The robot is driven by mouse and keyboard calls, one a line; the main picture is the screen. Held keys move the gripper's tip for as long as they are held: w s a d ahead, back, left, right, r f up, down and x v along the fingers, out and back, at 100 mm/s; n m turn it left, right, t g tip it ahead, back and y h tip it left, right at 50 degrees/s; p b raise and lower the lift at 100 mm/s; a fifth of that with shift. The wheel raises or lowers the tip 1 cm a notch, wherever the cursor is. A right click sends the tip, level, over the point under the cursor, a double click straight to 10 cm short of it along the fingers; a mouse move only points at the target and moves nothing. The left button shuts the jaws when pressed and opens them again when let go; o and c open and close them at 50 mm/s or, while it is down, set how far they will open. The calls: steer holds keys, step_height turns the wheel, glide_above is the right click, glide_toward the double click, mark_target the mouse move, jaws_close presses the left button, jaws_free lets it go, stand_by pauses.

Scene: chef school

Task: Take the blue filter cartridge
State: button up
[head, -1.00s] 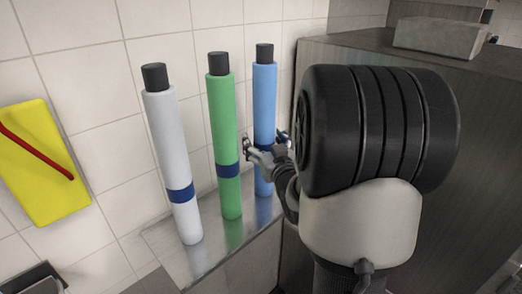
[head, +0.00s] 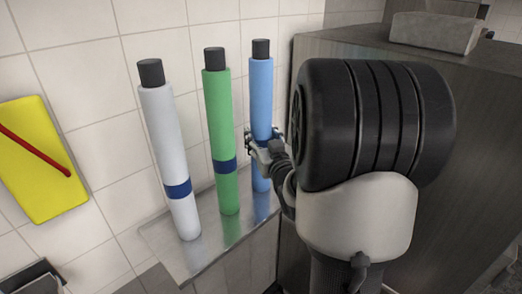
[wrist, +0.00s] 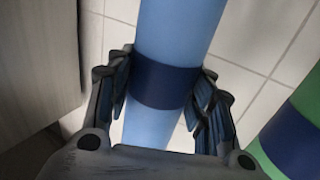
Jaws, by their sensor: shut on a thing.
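The blue filter cartridge (head: 261,95) is a tall light-blue cylinder with a black cap and a dark blue band. It stands upright at the right end of the metal shelf in the head view. My gripper (head: 262,140) is around it at the dark band. In the wrist view the blue cartridge (wrist: 178,30) runs between the two fingers, and my gripper (wrist: 166,90) is shut on its band. My arm hides part of the shelf near the cartridge's foot.
A green cartridge (head: 218,120) stands just left of the blue one, and a white cartridge (head: 164,130) farther left. All stand on the narrow metal shelf (head: 200,250) against a tiled wall. A dark cabinet (head: 450,200) is close on the right.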

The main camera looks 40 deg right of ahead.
jaws_close()
steer(key=shift+w+r, duration=0.1)
steer(key=shift+r, duration=0.05)
